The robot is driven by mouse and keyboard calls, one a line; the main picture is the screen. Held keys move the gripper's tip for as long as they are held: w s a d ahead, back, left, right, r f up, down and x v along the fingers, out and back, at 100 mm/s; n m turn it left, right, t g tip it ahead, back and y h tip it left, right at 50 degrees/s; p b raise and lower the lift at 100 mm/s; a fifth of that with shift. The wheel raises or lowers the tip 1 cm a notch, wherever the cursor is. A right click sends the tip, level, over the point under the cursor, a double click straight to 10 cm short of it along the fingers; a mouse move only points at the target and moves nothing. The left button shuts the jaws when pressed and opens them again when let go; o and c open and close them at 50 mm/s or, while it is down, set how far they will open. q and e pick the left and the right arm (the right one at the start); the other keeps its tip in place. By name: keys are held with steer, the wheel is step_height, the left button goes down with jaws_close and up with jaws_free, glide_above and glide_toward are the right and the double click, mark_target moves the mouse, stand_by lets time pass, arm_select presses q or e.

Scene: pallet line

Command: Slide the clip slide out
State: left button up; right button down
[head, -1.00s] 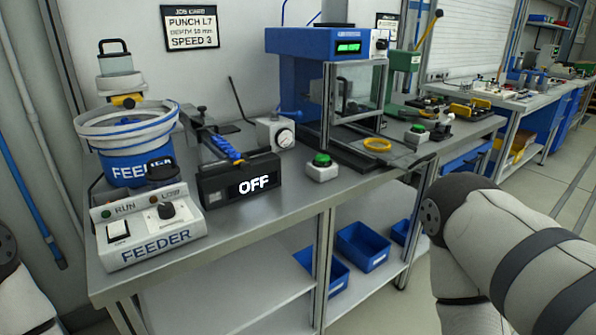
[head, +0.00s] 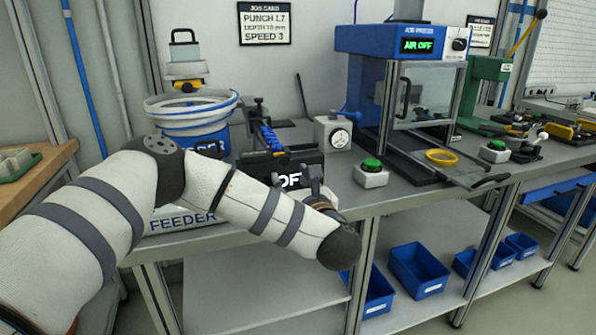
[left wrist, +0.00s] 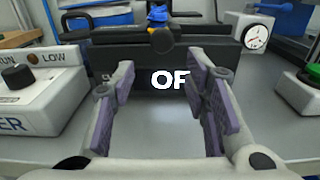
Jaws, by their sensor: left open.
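A dark track with blue clips (head: 270,137) runs over a black box (left wrist: 103,75) with a lit display. A dark round knob (left wrist: 163,40) stands at the track's near end in the left wrist view. This looks like the clip slide, but no label shows it. My left gripper (left wrist: 163,75) is open and empty. Its two purple-padded fingers frame the display, with the knob ahead and above; they appear apart from it. In the head view my left gripper (head: 312,185) partly covers the box. My right gripper is not in view.
The FEEDER control box (left wrist: 32,92) stands left of the gripper, partly behind my arm in the head view. A gauge (head: 334,134) and green button (head: 371,172) stand to the right. The press (head: 405,45) reads AIR OFF; a yellow ring (head: 441,157) lies before it.

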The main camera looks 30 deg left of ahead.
mark_target(285, 162)
arm_select(q)
steer(key=w+a, duration=0.1)
steer(key=w+a+r, duration=0.1)
steer(key=w+a, duration=0.1)
steer(key=a, duration=0.1)
steer(key=shift+w+r, duration=0.25)
steer(key=shift+w, duration=0.1)
